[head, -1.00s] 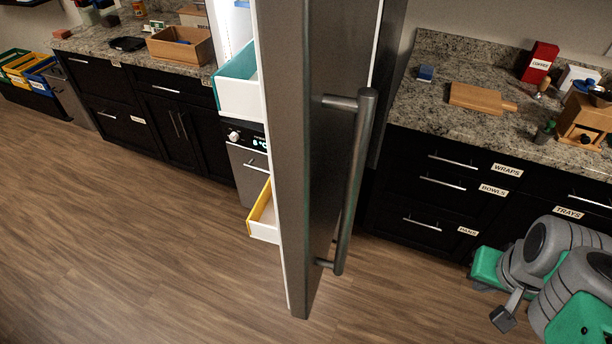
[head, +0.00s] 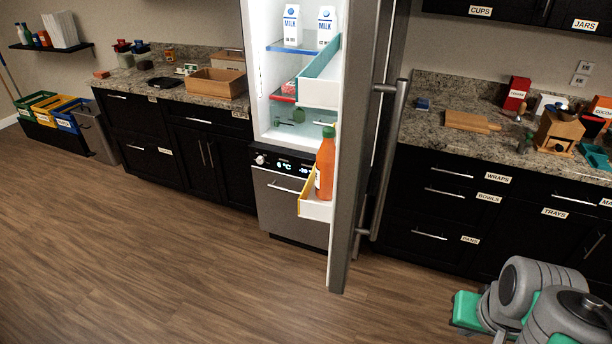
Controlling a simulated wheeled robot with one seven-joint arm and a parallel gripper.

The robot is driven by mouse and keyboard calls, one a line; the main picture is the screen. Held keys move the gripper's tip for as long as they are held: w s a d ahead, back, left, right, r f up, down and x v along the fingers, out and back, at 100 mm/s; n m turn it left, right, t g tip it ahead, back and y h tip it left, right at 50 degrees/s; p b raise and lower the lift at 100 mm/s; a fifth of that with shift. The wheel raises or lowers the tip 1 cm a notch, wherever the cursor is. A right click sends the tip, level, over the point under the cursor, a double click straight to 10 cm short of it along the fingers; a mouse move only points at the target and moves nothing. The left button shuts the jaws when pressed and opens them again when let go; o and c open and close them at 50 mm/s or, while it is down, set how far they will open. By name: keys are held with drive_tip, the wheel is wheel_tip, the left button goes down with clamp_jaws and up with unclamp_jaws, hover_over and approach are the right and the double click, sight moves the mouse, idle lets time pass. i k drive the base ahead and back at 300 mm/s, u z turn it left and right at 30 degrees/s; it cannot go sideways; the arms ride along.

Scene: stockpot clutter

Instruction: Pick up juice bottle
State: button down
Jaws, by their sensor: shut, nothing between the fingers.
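The juice bottle (head: 326,160) is orange with a green cap and a pale label low on its side. It stands upright in the lower door bin (head: 316,210), a white bin with a yellow edge, on the inner side of the open fridge door (head: 362,150). The bin's wall hides the bottle's foot. My gripper is not in view. Only grey and green links of my arm show at the bottom right, well away from the bottle.
The fridge door stands open toward me, its long handle (head: 391,160) facing right. A teal-edged upper bin (head: 318,90) hangs above the bottle. Two milk cartons, one of them the left carton (head: 291,26), stand on a fridge shelf. Open wooden floor (head: 170,250) lies in front and left.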

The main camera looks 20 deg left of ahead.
sight(325, 158)
drive_tip(key=u, duration=0.95)
drive_tip(key=i, duration=0.5)
drive_tip(key=u, duration=0.3)
drive_tip(key=k, duration=0.35)
drive_tip(key=u, duration=1.6)
drive_tip(key=i, duration=0.6)
drive_tip(key=z, duration=0.15)
